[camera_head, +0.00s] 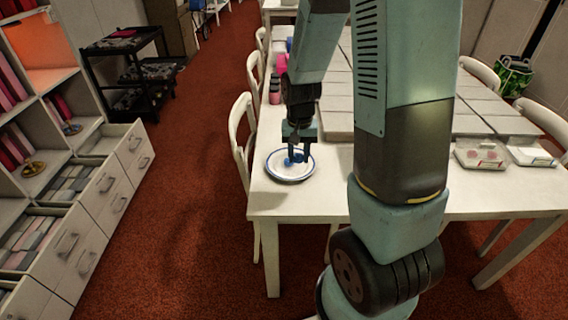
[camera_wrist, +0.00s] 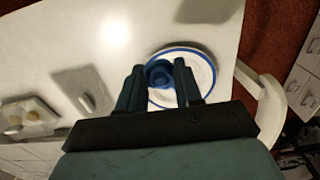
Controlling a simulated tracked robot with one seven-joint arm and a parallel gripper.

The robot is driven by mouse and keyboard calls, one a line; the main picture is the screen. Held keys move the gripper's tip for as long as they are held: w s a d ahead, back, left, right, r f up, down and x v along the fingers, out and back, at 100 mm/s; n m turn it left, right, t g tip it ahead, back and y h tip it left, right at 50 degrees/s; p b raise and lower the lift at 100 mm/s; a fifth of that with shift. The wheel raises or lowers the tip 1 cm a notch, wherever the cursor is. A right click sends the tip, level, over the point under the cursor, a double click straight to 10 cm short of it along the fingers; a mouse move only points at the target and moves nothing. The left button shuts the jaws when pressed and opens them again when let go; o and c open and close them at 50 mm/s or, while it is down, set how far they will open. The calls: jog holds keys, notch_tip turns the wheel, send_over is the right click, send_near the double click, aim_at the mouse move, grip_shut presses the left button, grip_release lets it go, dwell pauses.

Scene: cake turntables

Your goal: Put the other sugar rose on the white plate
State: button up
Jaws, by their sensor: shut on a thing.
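The white plate with a blue rim (camera_head: 277,174) lies near the left front corner of the white table; it also shows in the wrist view (camera_wrist: 203,64). My gripper (camera_head: 298,156) points down over the plate. Its fingers are shut on a blue sugar rose (camera_wrist: 160,74), which shows between the fingertips in the wrist view and as a small blue patch in the head view (camera_head: 289,161). The rose is within the plate's outline; I cannot tell whether it touches the plate. The fingers partly hide the rose and plate.
Two shallow clear boxes (camera_head: 480,154) (camera_head: 531,156) stand at the table's right. Grey panels cover the table's middle and back, and pink items (camera_head: 281,63) stand along its left edge. A white chair (camera_head: 241,135) stands close beside the plate. Bare table lies right of the plate.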

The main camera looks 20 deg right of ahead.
send_over(284, 172)
jog(key=f, duration=0.6)
jog(key=shift+s+f, duration=0.15)
jog(key=shift+s, duration=0.25)
jog(key=shift+w+a+f, duration=0.1)
jog(key=shift+w+f, duration=0.45)
jog(key=shift+f, duration=1.6)
jog(key=o, duration=0.7)
jog(key=s+r+n+t, duration=0.1)
jog(key=s+r, duration=0.2)
jog(key=r, duration=0.7)
jog(key=s+r+t, duration=0.1)
jog(key=s+r, duration=0.2)
jog(key=r, duration=0.7)
jog(key=s+r+n+t, duration=0.1)
jog(key=s+r, duration=0.3)
jog(key=r, duration=0.5)
jog(key=s+r+t, duration=0.1)
jog(key=s+r, duration=0.2)
jog(key=s, duration=0.2)
jog(key=s+r+n, duration=0.1)
jog(key=s+r, duration=0.2)
jog(key=s, duration=0.2)
jog(key=s+d+r+t, duration=0.1)
jog(key=s+r, duration=0.2)
jog(key=s, duration=0.2)
jog(key=shift+s+d+n+t, duration=0.1)
jog(key=shift+n+t, duration=0.2)
